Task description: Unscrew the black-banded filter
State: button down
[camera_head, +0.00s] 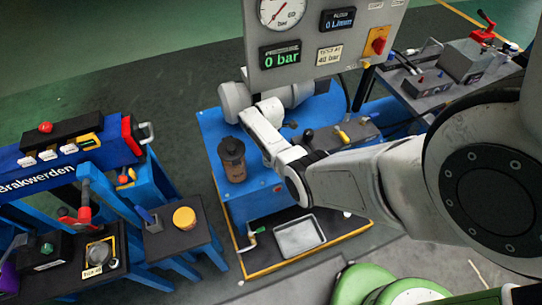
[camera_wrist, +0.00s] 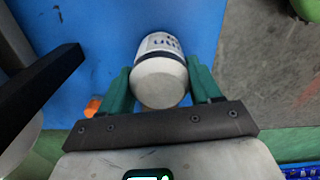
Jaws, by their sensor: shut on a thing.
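The black-banded filter (camera_wrist: 160,84) is a white canister with a dark band around it and blue lettering beyond the band. In the wrist view it sits between the two green fingers of my gripper (camera_wrist: 160,72), which are shut on it from both sides. Its rounded plain end faces the wrist camera. Its far end is hidden, so I cannot tell how it is seated. In the head view my arm reaches over the blue stand (camera_head: 210,125) below the gauge panel, and the fingers and their hold are not clear there.
A brown, black-topped cylinder (camera_head: 231,165) stands on the blue stand. The gauge panel (camera_head: 325,45) reads 0 bar. A metal tray (camera_head: 299,235) lies below on the yellow-edged base. A small dark table with a yellow-topped can (camera_head: 184,217) stands left. A black bar (camera_wrist: 40,90) crosses the wrist view's left.

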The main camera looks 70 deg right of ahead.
jog(key=shift+n, duration=0.3)
jog(key=n, duration=0.4)
jog(key=shift+w+n, duration=0.1)
jog(key=shift+n, duration=0.3)
jog(key=shift+c, duration=0.7)
grip_release()
jog(key=shift+c, duration=0.7)
jog(key=shift+m, duration=0.3)
